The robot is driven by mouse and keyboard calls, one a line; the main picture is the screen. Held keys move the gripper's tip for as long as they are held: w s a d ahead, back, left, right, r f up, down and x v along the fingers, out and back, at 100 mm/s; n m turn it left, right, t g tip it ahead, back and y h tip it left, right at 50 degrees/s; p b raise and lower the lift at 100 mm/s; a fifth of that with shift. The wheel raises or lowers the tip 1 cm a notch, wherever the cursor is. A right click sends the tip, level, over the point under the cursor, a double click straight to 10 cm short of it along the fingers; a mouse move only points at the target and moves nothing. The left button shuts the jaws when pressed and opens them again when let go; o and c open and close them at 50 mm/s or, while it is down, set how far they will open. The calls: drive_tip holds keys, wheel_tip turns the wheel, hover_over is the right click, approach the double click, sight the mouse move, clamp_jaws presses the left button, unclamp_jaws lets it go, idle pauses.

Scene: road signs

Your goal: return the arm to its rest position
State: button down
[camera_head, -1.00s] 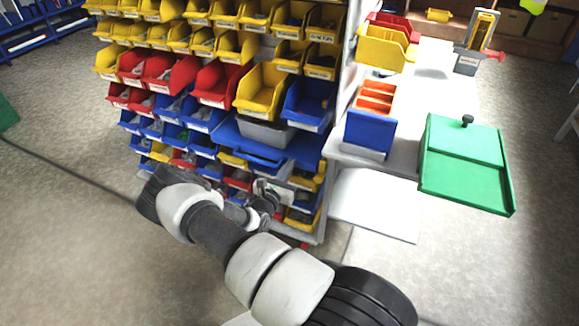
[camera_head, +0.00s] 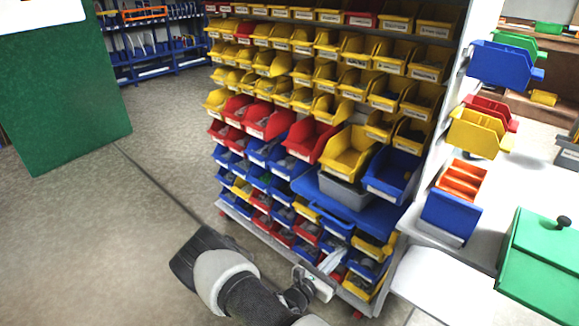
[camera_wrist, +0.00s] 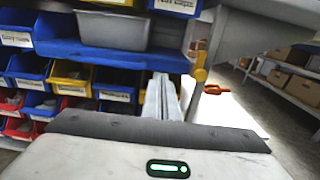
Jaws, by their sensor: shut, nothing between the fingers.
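My arm reaches up from the bottom of the head view, bent, in front of the lower part of the bin rack. My gripper (camera_head: 331,264) is at the rack's lower right, close in front of the small bins. In the wrist view my gripper's fingers (camera_wrist: 163,95) lie side by side, shut, with nothing held between them. Blue and yellow bins stand behind and to the left of the fingers there.
The bin rack (camera_head: 218,206) holds many yellow, red and blue bins. A white table (camera_head: 423,231) to its right bears a blue bin (camera_head: 450,216) and a green box (camera_head: 545,262). A green panel (camera_head: 62,95) stands at left. Floor left of the rack is clear.

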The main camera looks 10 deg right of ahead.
drive_tip(key=s+r+m+g+y, duration=0.1)
drive_tip(key=s+r+m+g, duration=0.25)
drive_tip(key=r+m, duration=0.2)
drive_tip(key=s+d+r+m+g, duration=0.1)
drive_tip(key=s+r+m+g, duration=0.3)
drive_tip(key=r, duration=0.3)
drive_tip(key=s+r+m+g+y, duration=0.1)
drive_tip(key=s+r+m+g, duration=0.1)
drive_tip(key=r+m+g, duration=0.35)
drive_tip(key=s+a+r+m+t+y, duration=0.4)
drive_tip(key=s+a+r+m+y, duration=0.25)
drive_tip(key=r, duration=0.45)
drive_tip(key=s+a+r+m+t+y, duration=0.4)
drive_tip(key=s+a+r+y, duration=0.25)
drive_tip(key=s+r, duration=0.4)
wheel_tip(320, 180, up, 23)
drive_tip(key=w+p, duration=0.1)
drive_tip(key=p, duration=2.1)
drive_tip(key=shift+a+h, duration=0.35)
drive_tip(key=shift+h, duration=0.05)
drive_tip(key=shift+w, duration=0.1)
